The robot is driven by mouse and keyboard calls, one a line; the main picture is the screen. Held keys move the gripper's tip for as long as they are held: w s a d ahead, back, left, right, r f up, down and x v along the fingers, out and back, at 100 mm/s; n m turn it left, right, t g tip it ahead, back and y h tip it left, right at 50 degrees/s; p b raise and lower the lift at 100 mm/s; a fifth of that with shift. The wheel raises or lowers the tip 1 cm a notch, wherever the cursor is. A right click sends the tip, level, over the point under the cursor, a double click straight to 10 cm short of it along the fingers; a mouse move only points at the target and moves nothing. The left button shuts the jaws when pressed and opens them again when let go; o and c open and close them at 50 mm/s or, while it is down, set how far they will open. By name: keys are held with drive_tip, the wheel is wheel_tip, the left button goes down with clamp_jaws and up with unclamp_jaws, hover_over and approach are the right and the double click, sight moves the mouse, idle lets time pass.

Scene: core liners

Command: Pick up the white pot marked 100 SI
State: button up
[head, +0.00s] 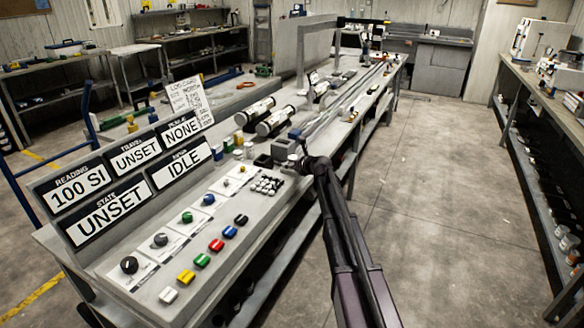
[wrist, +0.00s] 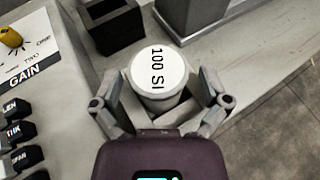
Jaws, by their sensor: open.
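The white pot marked 100 SI (wrist: 158,75) stands upright in the wrist view, its round labelled top facing the camera. My gripper (wrist: 160,90) is open, with one finger on each side of the pot. I cannot tell whether either finger touches it. In the head view my gripper (head: 304,160) is at the right edge of the bench, beside a dark grey square block. The pot is too small there to make out clearly.
In the wrist view a dark open square box (wrist: 113,27) stands just beyond the pot to the left. Dark labelled keys (wrist: 18,130) and a GAIN dial card (wrist: 35,60) lie left.

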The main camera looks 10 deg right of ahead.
sight(293, 157)
drive_tip(key=shift+c, duration=0.2)
clamp_jaws()
idle(0.3)
drive_tip(key=shift+r, duration=0.15)
wheel_tip(293, 157, up, 3)
drive_tip(key=p, duration=0.3)
drive_tip(key=shift+r+p, duration=0.2)
drive_tip(key=shift+p, duration=0.1)
drive_tip(key=s+d, duration=0.3)
drive_tip(key=s, duration=0.4)
drive_tip(key=s+d+r+p, duration=0.1)
drive_tip(key=s+d, duration=0.2)
drive_tip(key=s, duration=0.4)
drive_tip(key=shift+s+d+r, duration=0.15)
drive_tip(key=shift+s, duration=0.2)
drive_tip(key=shift+r, duration=0.1)
